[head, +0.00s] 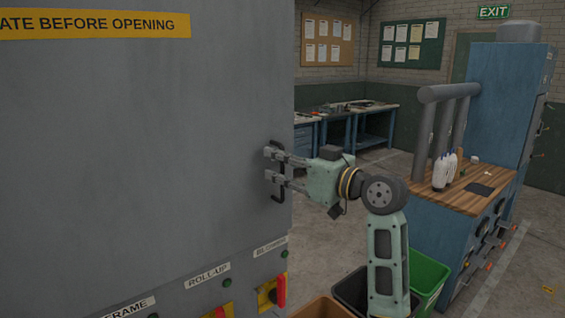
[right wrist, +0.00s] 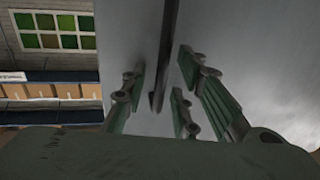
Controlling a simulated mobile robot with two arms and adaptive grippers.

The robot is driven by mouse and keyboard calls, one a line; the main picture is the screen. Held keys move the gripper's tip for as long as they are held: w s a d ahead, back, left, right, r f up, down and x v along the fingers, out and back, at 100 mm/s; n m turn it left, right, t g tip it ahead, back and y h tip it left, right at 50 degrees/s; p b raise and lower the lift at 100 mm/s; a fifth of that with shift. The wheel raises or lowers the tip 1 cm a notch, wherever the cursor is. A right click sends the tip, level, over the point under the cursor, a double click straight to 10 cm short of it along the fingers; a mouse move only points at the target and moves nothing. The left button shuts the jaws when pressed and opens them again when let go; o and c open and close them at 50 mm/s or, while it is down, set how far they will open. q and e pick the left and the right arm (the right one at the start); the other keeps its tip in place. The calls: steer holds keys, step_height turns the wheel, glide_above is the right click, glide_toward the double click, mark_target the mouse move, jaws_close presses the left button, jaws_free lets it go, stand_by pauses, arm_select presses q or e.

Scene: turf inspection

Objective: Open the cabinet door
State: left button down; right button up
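The grey cabinet door (head: 140,130) fills the left of the head view, with a yellow warning strip across its top. It looks shut. Its black bar handle (head: 279,190) is near the door's right edge. My right gripper (head: 270,166) is at the handle, with its fingers pointing left at the door. In the right wrist view the fingers (right wrist: 158,95) are spread apart, with the dark handle (right wrist: 163,60) between them. I see a gap on each side of the handle. My left gripper is in neither view.
Below the door is a panel with labels, green buttons and a red-handled switch (head: 280,290). A green bin (head: 428,275) and a dark bin (head: 352,292) stand below my right arm. A blue workbench with a wooden top (head: 455,198) is at the right. Open floor lies behind.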

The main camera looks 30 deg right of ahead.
jaws_close()
steer(key=shift+s, duration=0.15)
stand_by(0.4)
